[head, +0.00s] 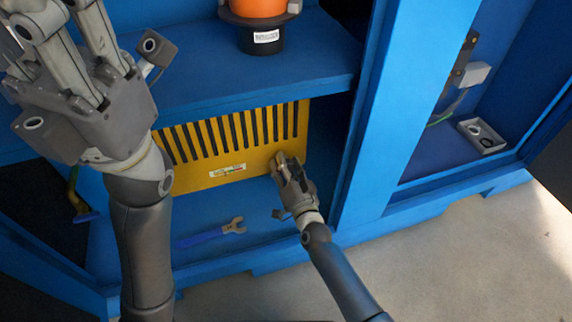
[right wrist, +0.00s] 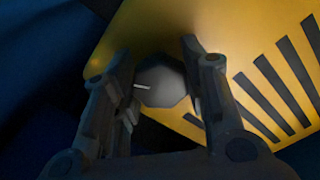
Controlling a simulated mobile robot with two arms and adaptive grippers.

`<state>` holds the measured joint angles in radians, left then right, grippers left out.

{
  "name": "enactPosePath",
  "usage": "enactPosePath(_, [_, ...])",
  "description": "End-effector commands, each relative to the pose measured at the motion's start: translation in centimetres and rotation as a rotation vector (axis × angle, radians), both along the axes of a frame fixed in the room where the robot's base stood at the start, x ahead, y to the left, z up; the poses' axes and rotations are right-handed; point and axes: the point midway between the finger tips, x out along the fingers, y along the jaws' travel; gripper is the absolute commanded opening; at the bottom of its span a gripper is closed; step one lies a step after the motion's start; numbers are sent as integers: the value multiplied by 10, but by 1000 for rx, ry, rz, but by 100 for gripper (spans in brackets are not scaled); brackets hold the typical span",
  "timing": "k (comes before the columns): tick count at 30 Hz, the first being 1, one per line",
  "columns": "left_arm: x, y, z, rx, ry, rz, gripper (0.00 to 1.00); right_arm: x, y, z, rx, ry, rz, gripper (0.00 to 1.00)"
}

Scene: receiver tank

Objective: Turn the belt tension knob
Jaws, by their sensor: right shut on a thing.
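The belt tension knob (right wrist: 162,82) is a dark grey faceted knob with a pale line mark, on the yellow slotted guard (head: 215,145). My right gripper (head: 284,163) is at the guard's lower right and mostly hides the knob in the head view. In the right wrist view my right gripper (right wrist: 160,75) is shut on the knob, with one finger on each side. My left gripper (head: 60,30) is large at the upper left, close to the camera and away from the knob. Its fingertips run out of the frame.
A blue-handled wrench (head: 212,233) lies on the lower blue shelf, left of my right gripper. An orange and black part (head: 260,30) stands on the blue shelf above (head: 300,68). A blue post (head: 385,120) rises to the right. The concrete floor (head: 440,265) is clear.

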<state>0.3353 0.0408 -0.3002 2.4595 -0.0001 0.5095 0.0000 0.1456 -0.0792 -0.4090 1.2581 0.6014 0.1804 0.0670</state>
Motion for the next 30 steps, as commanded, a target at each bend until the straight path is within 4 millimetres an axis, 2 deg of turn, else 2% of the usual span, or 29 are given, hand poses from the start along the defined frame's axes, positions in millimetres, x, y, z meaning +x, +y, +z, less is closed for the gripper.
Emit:
enactPosePath(12, [-2,1,0,-6,-2,-2,32,0,0,-1,149,50,0,16])
enactPosePath(26, [-3,2,1,-9,-2,-3,32,0,0,-1,159,53,0,16])
enactPosePath(27, [-3,2,1,-9,-2,-3,32,0,0,-1,159,53,0,44])
enactPosePath(30, [-3,2,1,-8,-1,-3,32,0,0,-1,159,53,0,57])
